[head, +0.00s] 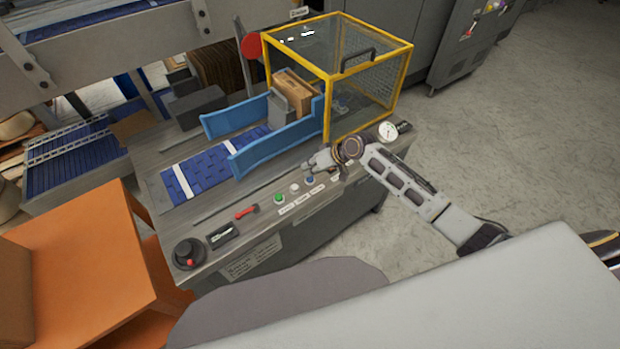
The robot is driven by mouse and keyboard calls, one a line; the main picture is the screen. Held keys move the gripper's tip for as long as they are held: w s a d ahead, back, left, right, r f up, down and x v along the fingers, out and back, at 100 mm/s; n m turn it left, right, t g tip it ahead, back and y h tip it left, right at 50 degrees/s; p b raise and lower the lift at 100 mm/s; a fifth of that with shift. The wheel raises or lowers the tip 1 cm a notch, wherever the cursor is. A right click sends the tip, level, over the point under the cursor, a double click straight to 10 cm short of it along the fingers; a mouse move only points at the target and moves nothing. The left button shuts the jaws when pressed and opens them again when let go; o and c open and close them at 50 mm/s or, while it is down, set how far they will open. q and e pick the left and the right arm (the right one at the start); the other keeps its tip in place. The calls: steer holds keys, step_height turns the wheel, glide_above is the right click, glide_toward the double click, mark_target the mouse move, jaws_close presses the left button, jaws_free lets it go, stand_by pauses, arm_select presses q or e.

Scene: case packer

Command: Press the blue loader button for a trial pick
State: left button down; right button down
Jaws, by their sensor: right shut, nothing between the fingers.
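The blue loader button (310,180) sits in the row of buttons along the front edge of the machine's grey top, with small labels below it. A white button (294,187) and a green button (279,198) are to its left. My right gripper (309,168) is shut and empty, its fingertips just above or at the blue button. I cannot tell whether the fingers touch it. My left gripper is not in view.
A gauge (387,130), red lever (246,211) and black knob (188,252) are on the top. An orange box (75,260) stands at left.

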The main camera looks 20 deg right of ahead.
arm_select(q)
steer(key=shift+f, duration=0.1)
arm_select(e)
step_height(320, 180, up, 4)
glide_above(310, 179)
steer(key=w, duration=0.2)
steer(key=shift+s+d+r+y, duration=0.2)
steer(key=shift+d+y, duration=0.2)
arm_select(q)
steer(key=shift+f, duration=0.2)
arm_select(e)
steer(key=shift+f, duration=0.15)
